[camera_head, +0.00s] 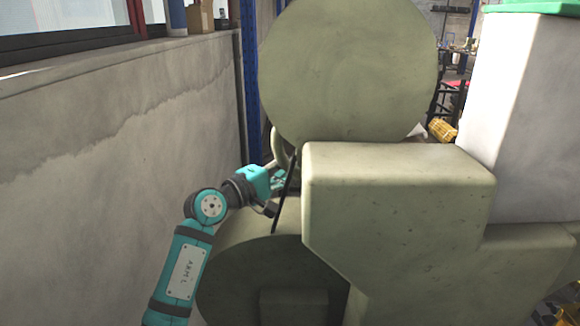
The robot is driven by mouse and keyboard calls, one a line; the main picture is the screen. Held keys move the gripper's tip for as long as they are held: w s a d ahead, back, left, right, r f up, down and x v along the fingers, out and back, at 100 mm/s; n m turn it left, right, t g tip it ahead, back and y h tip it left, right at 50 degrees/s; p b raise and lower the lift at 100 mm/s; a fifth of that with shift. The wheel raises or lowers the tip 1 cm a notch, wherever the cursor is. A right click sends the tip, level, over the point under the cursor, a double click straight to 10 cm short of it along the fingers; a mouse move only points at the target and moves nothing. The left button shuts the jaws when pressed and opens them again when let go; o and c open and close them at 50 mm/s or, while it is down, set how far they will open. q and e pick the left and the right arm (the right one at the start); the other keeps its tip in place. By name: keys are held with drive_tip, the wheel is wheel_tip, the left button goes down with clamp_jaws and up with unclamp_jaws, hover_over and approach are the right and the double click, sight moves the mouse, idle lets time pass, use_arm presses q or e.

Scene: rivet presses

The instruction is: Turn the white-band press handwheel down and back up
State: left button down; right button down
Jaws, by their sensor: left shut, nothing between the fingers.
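A large grey-green press (395,190) fills the middle of the view, with a big round disc at its top and another round part low down. A narrow curved pale rim (278,147) shows just left of the upper disc; it may be part of the handwheel, most of which is hidden. No white band can be made out. My left gripper (279,181) is at the press's left side, just below this rim. It is shut with nothing held; whether it touches the rim or the dark slanted rod (286,190) cannot be told. My right gripper is out of view.
A stained concrete wall (90,180) runs close along the left, with a window ledge above. A blue post (250,80) stands behind my gripper. A pale block with a green top (525,110) stands at right. The gap between wall and press is narrow.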

use_arm(q)
drive_tip(key=shift+d+f+b, duration=0.15)
drive_tip(key=shift+f+b, duration=0.1)
drive_tip(key=shift+b, duration=0.3)
drive_tip(key=shift+d+f+n+t+h+b, duration=0.3)
drive_tip(key=shift+d+n+t+h+b, duration=0.15)
drive_tip(key=shift+b, duration=0.7)
drive_tip(key=d+f+n+t+b, duration=0.1)
drive_tip(key=n+b, duration=0.1)
drive_tip(key=b, duration=0.2)
drive_tip(key=shift+d+h, duration=0.3)
drive_tip(key=shift+h, duration=0.05)
drive_tip(key=shift+d+n+t+b, duration=0.5)
drive_tip(key=shift+d+n+t, duration=0.05)
drive_tip(key=shift+t, duration=0.1)
drive_tip(key=shift+d+r, duration=0.1)
drive_tip(key=shift+d, duration=0.5)
